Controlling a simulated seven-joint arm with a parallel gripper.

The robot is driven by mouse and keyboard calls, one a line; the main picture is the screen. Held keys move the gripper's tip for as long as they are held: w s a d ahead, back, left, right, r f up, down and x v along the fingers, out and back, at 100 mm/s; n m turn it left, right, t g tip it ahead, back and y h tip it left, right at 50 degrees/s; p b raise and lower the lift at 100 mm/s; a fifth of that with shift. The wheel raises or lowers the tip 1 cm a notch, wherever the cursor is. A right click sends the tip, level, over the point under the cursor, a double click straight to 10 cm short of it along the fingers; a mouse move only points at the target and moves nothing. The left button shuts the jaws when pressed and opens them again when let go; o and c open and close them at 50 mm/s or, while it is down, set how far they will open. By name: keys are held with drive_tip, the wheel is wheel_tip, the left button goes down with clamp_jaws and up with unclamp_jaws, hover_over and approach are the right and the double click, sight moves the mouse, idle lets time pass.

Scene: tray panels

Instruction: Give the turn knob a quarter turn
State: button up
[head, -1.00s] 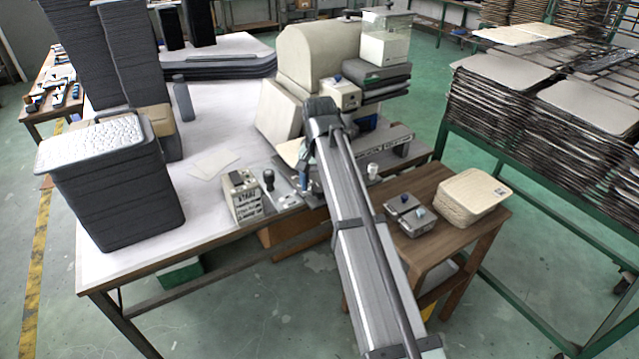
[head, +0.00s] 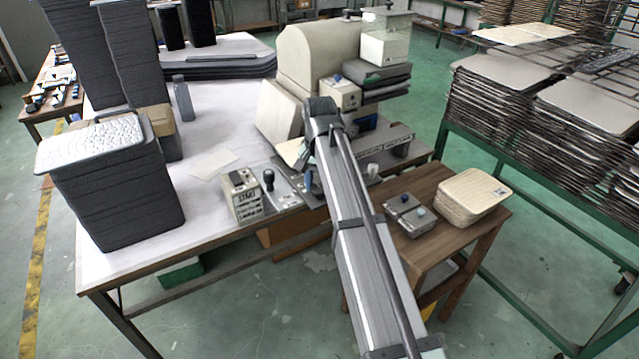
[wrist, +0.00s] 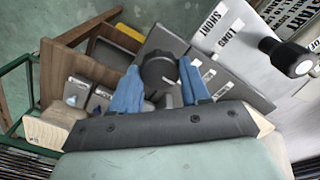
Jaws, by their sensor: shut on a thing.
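The turn knob (wrist: 157,70) is a dark round knob on a grey panel (wrist: 172,40) in the wrist view. A small pale mark shows on its lower right side. My gripper (wrist: 160,78) has two blue fingers, one on each side of the knob, and is shut on it. The fingers and the dark gripper body hide part of the knob and panel. In the head view my arm covers the knob, and only a bit of blue finger (head: 308,177) shows beside the arm.
A lever with a black ball (head: 269,179) stands left of my gripper, beside a labelled switch box (head: 242,195). A cream machine (head: 318,60) rises behind. A wooden side table (head: 425,255) at right holds a small button box (head: 409,214) and stacked pale panels (head: 473,195).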

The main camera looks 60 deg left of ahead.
sight(319, 187)
drive_tip(key=m, duration=0.4)
drive_tip(key=shift+m, duration=0.3)
drive_tip(key=m, duration=0.8)
drive_tip(key=shift+m, duration=2.2)
drive_tip(key=o, duration=1.1)
wheel_tip(319, 187, up, 14)
drive_tip(key=shift+f, duration=0.1)
